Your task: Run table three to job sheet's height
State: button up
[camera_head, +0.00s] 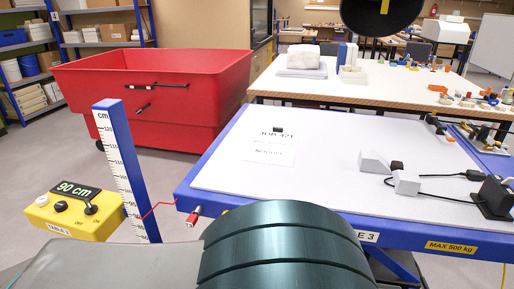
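Table 3 (320,160) has a white top and blue frame with a partly covered "3" label on its front edge. A job sheet (270,148) lies on it, headed "JOB 421"; its smaller lines are unreadable. A blue post with a white cm scale (125,170) stands at the table's left corner. A red pointer (193,217) on the table edge has a thin red line reaching the scale's lower part; the exact reading is unclear. A yellow control box (92,224) marked "TABLE 3" carries a "90 cm" plate (75,190), a dark control and small buttons. My gripper is not in view.
A red wheeled bin (160,95) stands behind the scale. White blocks (373,161) and a black device (493,198) with cables lie on the table's right. Another worktable (400,95) with tools stands behind. A dark cylindrical body fills the bottom centre.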

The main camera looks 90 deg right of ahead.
aim_at(43, 201)
jog(key=i, duration=0.65)
jog(key=z, duration=4.4)
jog(key=i, duration=0.5)
